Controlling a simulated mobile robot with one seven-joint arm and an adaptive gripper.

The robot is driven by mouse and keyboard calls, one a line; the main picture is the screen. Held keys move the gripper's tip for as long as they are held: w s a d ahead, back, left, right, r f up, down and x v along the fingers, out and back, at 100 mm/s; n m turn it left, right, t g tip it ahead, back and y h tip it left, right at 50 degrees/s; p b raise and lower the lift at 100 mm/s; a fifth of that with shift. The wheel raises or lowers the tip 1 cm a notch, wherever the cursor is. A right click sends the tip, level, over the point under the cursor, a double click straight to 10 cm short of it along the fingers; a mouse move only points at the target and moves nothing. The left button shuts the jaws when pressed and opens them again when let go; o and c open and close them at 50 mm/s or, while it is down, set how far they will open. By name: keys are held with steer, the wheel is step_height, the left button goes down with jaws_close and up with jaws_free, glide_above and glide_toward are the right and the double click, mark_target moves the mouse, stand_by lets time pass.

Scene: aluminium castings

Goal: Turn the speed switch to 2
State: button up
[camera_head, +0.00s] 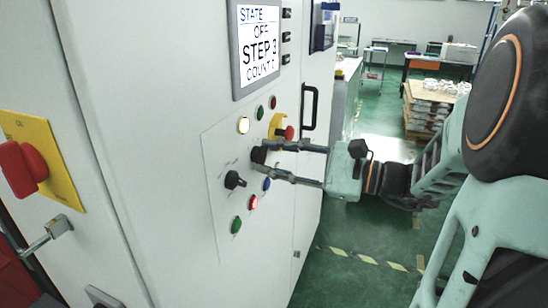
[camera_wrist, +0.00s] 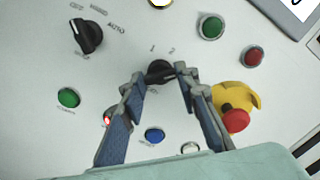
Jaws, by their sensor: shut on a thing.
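The speed switch (camera_wrist: 160,75) is a black rotary knob on the white control panel, with the marks 1 and 2 printed above it in the wrist view. It shows partly in the head view (camera_head: 258,155), behind my fingertips. My gripper (camera_head: 263,157) reaches in from the right, with one finger on each side of the knob. In the wrist view my gripper (camera_wrist: 161,73) is shut on the knob. The fingers hide part of it, and I cannot tell which mark its pointer faces.
Another black selector (camera_wrist: 87,36) sits nearby. A red emergency stop on a yellow collar (camera_wrist: 236,118) is close beside one finger. Green, red and blue buttons surround the knob. A door handle (camera_head: 309,107) juts out to the right.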

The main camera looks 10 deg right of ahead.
steer(key=shift+f+n+b, duration=0.1)
steer(key=shift+n+b, duration=0.2)
steer(key=shift+b, duration=0.05)
steer(key=shift+c, duration=0.2)
steer(key=n+b, duration=0.8)
steer(key=b, duration=0.1)
steer(key=shift+b, duration=0.4)
steer(key=o, duration=1.1)
steer(key=shift+o, duration=0.2)
